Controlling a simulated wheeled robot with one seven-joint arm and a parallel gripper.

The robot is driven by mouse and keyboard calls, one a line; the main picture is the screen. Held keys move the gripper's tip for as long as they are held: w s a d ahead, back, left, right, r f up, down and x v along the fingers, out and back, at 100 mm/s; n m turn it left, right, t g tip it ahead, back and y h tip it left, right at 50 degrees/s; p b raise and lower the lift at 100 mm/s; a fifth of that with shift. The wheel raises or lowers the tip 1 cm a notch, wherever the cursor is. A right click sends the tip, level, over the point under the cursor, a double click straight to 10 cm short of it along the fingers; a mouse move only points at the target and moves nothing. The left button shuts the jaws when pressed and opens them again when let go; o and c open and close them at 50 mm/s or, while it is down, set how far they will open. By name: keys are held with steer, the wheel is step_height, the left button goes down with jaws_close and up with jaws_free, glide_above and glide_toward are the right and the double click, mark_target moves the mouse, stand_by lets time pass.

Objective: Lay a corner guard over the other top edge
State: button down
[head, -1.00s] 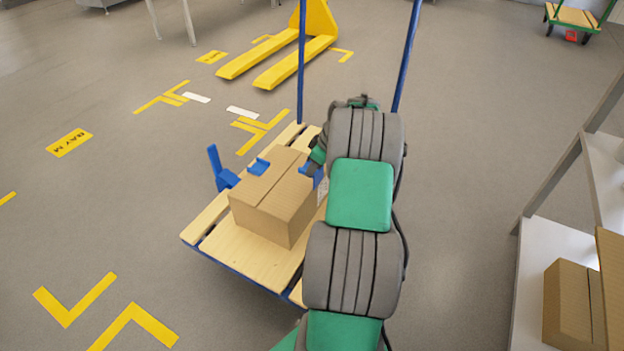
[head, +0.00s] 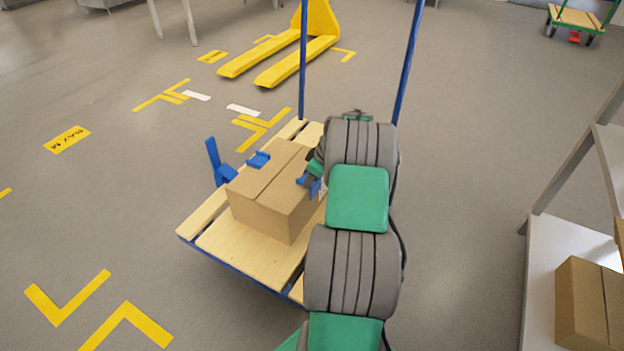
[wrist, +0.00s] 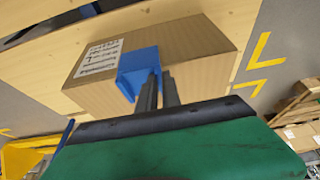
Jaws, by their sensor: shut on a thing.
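A closed brown cardboard box (head: 262,213) sits on the trolley's wooden deck (head: 218,245). One blue corner guard (head: 258,160) lies over its far left top edge. My gripper (head: 318,176) is at the right top edge, partly hidden by my arm. It is shut on a second blue corner guard (head: 309,184), which is at that edge. In the wrist view, my gripper's fingers (wrist: 158,88) hold this guard (wrist: 138,66) against the view of the box (wrist: 190,48) and its white label. I cannot tell whether the guard touches the cardboard.
Blue trolley posts (head: 302,60) rise behind. A shelf (head: 560,262) with another box (head: 582,305) is at right. A yellow pallet jack (head: 290,60) is beyond; the floor at left is clear.

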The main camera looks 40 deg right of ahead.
steer(key=shift+w+f, duration=0.1)
steer(key=shift+w, duration=0.15)
steer(key=shift+w+a+f, duration=0.1)
steer(key=shift+w, duration=0.1)
stand_by(0.3)
steer(key=c, duration=1.8)
jaws_free()
steer(key=shift+a, duration=0.1)
steer(key=o, duration=0.3)
steer(key=shift+o, duration=0.2)
